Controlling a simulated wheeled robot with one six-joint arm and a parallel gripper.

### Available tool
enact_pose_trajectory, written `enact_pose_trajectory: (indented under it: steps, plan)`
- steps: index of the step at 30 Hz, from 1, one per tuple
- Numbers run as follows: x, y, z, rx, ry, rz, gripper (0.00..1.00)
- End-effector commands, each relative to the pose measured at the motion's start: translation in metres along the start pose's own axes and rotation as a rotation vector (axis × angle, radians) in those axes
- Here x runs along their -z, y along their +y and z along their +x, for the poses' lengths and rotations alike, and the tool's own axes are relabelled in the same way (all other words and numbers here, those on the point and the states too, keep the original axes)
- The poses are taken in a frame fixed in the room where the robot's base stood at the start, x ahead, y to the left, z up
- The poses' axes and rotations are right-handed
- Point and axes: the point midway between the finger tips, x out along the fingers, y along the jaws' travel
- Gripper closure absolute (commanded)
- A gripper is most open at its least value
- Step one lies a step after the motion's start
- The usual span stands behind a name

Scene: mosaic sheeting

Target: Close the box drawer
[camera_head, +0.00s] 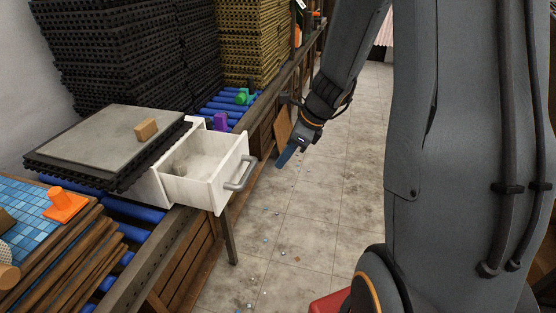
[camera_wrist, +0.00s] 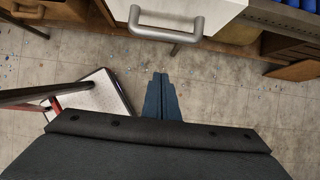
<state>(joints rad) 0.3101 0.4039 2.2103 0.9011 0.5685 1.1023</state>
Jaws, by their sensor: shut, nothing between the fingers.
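The box drawer (camera_head: 202,171) is white and pulled well out of the white box, over the edge of the roller bench. In the wrist view the handle (camera_wrist: 166,30) and the drawer front (camera_wrist: 190,8) show at the top. My gripper (camera_head: 283,160) is in the air to the right of the handle, apart from it. In the wrist view my blue fingers (camera_wrist: 160,78) are together and empty, below the handle in the picture.
A grey slab (camera_head: 105,143) with a small wooden block (camera_head: 146,129) lies on top of the box. An orange cone-like piece (camera_head: 65,204) is on blue tiles at left. Blue rollers (camera_head: 132,210) run along the bench. The floor (camera_head: 300,220) right of the drawer is mostly clear.

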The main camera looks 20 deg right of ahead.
Motion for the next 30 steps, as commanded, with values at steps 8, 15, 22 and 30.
enact_pose_trajectory:
  steps: [8, 15, 22, 30]
  plan:
    - [0.001, 0.002, 0.057, -0.005, 0.004, -0.002, 1.0]
    - [-0.018, 0.002, 0.081, -0.002, 0.002, -0.009, 1.0]
    - [-0.036, 0.001, 0.087, -0.001, 0.002, -0.006, 1.0]
    - [-0.038, 0.001, 0.088, -0.001, 0.002, -0.006, 1.0]
